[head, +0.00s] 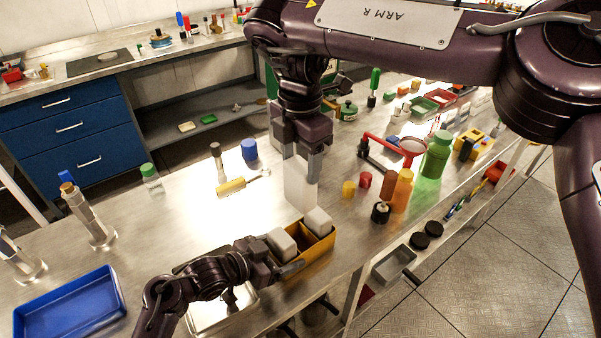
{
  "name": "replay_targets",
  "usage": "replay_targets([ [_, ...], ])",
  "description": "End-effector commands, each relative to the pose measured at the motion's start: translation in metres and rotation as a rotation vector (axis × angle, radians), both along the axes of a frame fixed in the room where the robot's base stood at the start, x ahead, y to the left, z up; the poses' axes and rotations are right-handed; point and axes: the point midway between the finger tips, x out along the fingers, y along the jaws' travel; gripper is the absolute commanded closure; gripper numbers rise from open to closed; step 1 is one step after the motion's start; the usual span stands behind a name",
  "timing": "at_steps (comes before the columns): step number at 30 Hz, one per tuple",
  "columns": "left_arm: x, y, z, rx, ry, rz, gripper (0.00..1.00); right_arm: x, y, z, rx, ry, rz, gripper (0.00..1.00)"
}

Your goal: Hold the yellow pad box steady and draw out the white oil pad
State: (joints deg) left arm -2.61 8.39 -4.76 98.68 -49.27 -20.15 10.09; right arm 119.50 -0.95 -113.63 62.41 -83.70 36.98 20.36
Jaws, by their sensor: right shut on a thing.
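The yellow pad box (321,247) stands on the steel bench near its front edge. Two white rounded blocks (318,221) show at its top, one at each side. My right gripper (303,163) points down above the box and is shut on the white oil pad (298,187), a flat upright white slab. The pad's lower end is close to the box's back; I cannot tell whether it is clear of the box. My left gripper (289,267) is low at the box's left front side, against or very near its wall. Its finger gap is hidden.
A metal tray (208,318) lies under my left arm, and a blue tray (70,308) is at the front left. An orange bottle (402,190), a green bottle (436,156) and small caps stand right of the box. A yellow-handled brush (232,186) lies behind left.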

Motion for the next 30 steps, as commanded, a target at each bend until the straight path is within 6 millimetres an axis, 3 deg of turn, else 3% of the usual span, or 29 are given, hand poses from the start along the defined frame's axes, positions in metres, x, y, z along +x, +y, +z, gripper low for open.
replay_targets([
  [8, 0.000, 0.000, 0.000, 0.000, 0.000, 0.000, 0.47, 0.000, 0.000, 0.002, 0.000, 0.000, 0.000, 0.73],
  [9, 0.000, 0.000, 0.000, -0.001, -0.001, 0.000, 0.47, 0.000, 0.000, 0.002, 0.000, 0.000, -0.001, 0.45],
  [12, 0.000, 0.000, 0.000, -0.001, -0.001, 0.000, 0.47, 0.000, 0.000, 0.002, 0.000, 0.000, -0.001, 0.58],
  [13, 0.000, 0.000, 0.000, 0.000, 0.000, 0.000, 0.20, 0.000, 0.000, 0.001, 0.000, 0.000, -0.001, 0.59],
  [18, 0.000, 0.000, 0.000, 0.000, 0.000, 0.000, 0.00, 0.000, 0.000, 0.001, 0.000, 0.000, -0.001, 0.59],
  [26, -0.001, 0.002, 0.001, 0.001, -0.001, 0.001, 0.00, 0.000, 0.000, 0.001, 0.000, 0.000, -0.001, 0.59],
  [30, -0.010, 0.014, 0.006, 0.002, -0.001, 0.001, 0.00, 0.000, 0.000, 0.001, 0.000, 0.000, -0.001, 0.59],
])
